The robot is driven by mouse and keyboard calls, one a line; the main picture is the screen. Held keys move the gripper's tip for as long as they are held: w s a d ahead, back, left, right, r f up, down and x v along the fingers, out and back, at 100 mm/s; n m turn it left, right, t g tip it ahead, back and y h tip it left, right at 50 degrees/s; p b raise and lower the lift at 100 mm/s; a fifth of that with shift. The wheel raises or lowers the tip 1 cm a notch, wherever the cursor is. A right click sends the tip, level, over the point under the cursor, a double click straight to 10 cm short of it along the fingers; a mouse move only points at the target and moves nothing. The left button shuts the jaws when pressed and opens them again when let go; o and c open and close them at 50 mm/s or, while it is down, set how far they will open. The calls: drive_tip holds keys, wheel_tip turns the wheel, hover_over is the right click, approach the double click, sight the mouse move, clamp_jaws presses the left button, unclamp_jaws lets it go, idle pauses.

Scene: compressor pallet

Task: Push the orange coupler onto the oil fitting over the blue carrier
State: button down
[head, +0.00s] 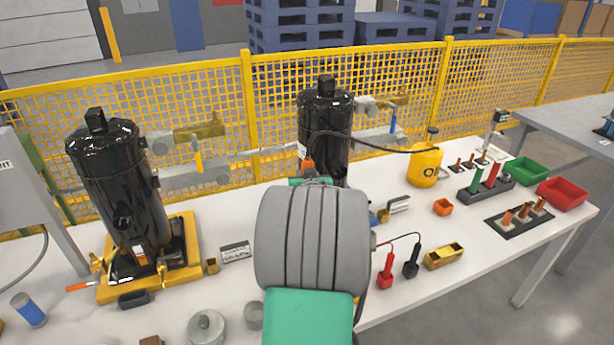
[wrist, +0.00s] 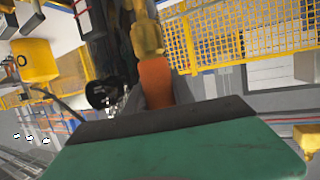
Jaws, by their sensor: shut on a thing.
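The orange coupler (head: 308,166) shows as a small patch in front of the right black compressor (head: 326,125). In the wrist view the coupler (wrist: 155,82) stands out beyond the dark edge of my green gripper (wrist: 157,112). My gripper (head: 311,182) is shut on the coupler, mostly hidden behind my grey wrist in the head view. A yellow brass-coloured fitting (wrist: 147,38) is in line with the coupler's far end; I cannot tell whether it is seated. A dark hose (head: 375,143) runs from near the coupler toward the yellow oil can (head: 425,165). My arm hides most of the right compressor's base; the blue carrier cannot be made out clearly.
Another black compressor (head: 120,190) stands on a yellow carrier (head: 190,240) at left. Red and black probes (head: 387,270), a yellow box (head: 444,256), an orange cup (head: 443,207) and green (head: 526,170) and red bins (head: 563,193) lie right. A yellow fence (head: 215,110) runs behind.

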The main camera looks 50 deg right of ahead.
drive_tip(key=shift+f+b, duration=1.3)
drive_tip(key=shift+b, duration=0.05)
drive_tip(key=c, duration=1)
unclamp_jaws()
drive_tip(key=v, duration=0.7)
drive_tip(key=shift+s+a, duration=0.25)
drive_tip(key=shift+s, duration=0.05)
drive_tip(key=shift+r, duration=0.15)
